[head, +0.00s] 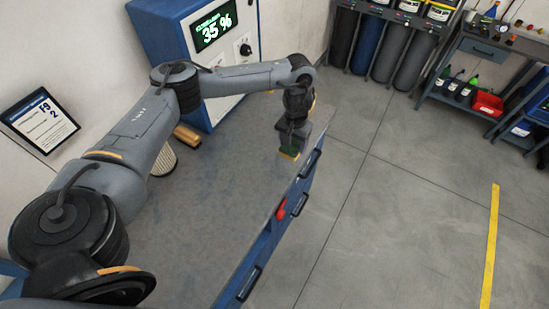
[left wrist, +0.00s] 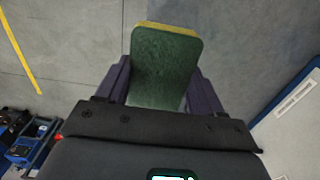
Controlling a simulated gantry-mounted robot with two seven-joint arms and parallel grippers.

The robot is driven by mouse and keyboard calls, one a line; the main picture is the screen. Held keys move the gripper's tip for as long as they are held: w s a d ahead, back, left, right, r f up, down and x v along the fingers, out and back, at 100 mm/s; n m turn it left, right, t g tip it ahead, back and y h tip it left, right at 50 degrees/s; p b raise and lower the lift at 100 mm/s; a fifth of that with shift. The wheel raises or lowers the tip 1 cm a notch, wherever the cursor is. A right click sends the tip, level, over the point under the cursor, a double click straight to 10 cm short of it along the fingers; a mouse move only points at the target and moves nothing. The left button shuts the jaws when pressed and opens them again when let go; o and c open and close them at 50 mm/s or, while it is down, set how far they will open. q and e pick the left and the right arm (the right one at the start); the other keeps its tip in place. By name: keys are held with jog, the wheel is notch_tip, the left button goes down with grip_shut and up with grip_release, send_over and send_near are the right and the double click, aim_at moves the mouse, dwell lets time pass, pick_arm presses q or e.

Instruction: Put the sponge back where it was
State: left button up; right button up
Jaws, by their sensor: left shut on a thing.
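The sponge shows in the head view (head: 289,153) as a small green and yellow block. In the left wrist view the sponge (left wrist: 165,65) has a large green face and a yellow layer along its far edge. My left gripper (head: 291,147) is shut on it, with dark purple fingers on both sides in the left wrist view. In the head view the gripper points down near the far right edge of the grey bench top (head: 205,220). I cannot tell whether the sponge touches the bench. My right gripper is not in view.
A beige ribbed cylinder (head: 163,160) and a yellow-brown piece (head: 187,136) are at the bench's back, by a blue and white cabinet (head: 222,55) reading 35%. Blue drawers with handles and a red item (head: 281,210) line the bench's right side.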

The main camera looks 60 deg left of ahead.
pick_arm(q)
jog(key=s+a+f+b, duration=0.1)
jog(key=a+f, duration=0.1)
jog(key=a, duration=0.1)
jog(key=s+a+f+b, duration=0.1)
jog(key=s+a+f, duration=0.1)
jog(key=a+f, duration=0.1)
jog(key=s+a+f+b, duration=0.1)
jog(key=s+a+f, duration=0.1)
jog(key=a, duration=0.2)
jog(key=shift+s+a+f, duration=0.15)
jog(key=shift+s+f, duration=0.05)
jog(key=shift+f, duration=0.15)
jog(key=shift+s+a+f, duration=0.1)
jog(key=shift+f, duration=2)
jog(key=o, duration=1)
jog(key=shift+f, duration=0.1)
